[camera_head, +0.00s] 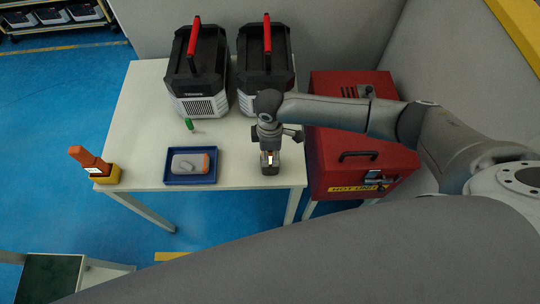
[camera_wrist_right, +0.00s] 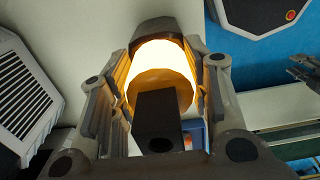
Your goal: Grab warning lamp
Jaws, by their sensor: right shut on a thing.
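The warning lamp (camera_wrist_right: 160,62) glows yellow-white between the fingers of my right gripper in the wrist view. It has a dark cap on its far end. My right gripper (camera_head: 269,158) is shut on it, with a finger against each side. In the head view the lit lamp (camera_head: 269,155) shows only as a small bright spot between the fingers, near the front right part of the white table (camera_head: 240,178). The gripper hides most of it, and I cannot tell whether its base touches the table.
Two black-and-white cases (camera_head: 198,75) with red handles stand behind the gripper. A blue tray (camera_head: 190,180) holds a grey-orange device. A red cabinet (camera_head: 335,165) stands close right.

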